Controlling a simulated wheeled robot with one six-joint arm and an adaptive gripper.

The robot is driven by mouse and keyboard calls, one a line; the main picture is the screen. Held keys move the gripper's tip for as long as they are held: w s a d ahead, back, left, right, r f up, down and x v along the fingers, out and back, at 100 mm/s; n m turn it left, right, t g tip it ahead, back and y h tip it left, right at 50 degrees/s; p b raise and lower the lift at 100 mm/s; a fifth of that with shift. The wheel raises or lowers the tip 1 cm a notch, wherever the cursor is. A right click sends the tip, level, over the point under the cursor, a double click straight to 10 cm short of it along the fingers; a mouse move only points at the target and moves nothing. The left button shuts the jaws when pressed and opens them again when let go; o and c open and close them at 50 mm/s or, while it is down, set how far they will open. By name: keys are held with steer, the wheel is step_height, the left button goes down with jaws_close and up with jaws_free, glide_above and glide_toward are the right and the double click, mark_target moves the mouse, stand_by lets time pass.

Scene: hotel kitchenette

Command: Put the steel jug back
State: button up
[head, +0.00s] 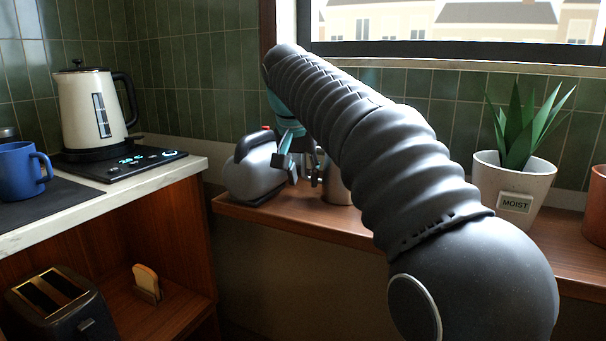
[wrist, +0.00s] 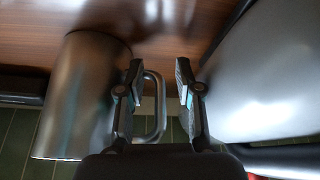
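The steel jug (head: 338,188) stands on the wooden ledge below the window, partly hidden behind my arm in the head view. In the wrist view the jug (wrist: 80,95) is at the left, with its loop handle (wrist: 160,110) reaching in between my fingers. My gripper (head: 303,170) is just left of the jug, and the wrist view shows its two fingers (wrist: 158,80) apart. The left finger lies near the jug's body, and a gap shows between the handle and the right finger. Whether the left finger touches the jug is unclear.
A grey kettle (head: 252,175) with a black handle stands close on my gripper's left. A potted plant (head: 513,180) stands right on the ledge (head: 275,212). The left counter holds a cream kettle (head: 92,105), digital scale (head: 120,165) and blue mug (head: 18,172); a toaster (head: 60,300) is below.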

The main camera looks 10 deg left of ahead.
steer(key=p+v, duration=0.2)
steer(key=v, duration=1)
steer(key=shift+r, duration=0.15)
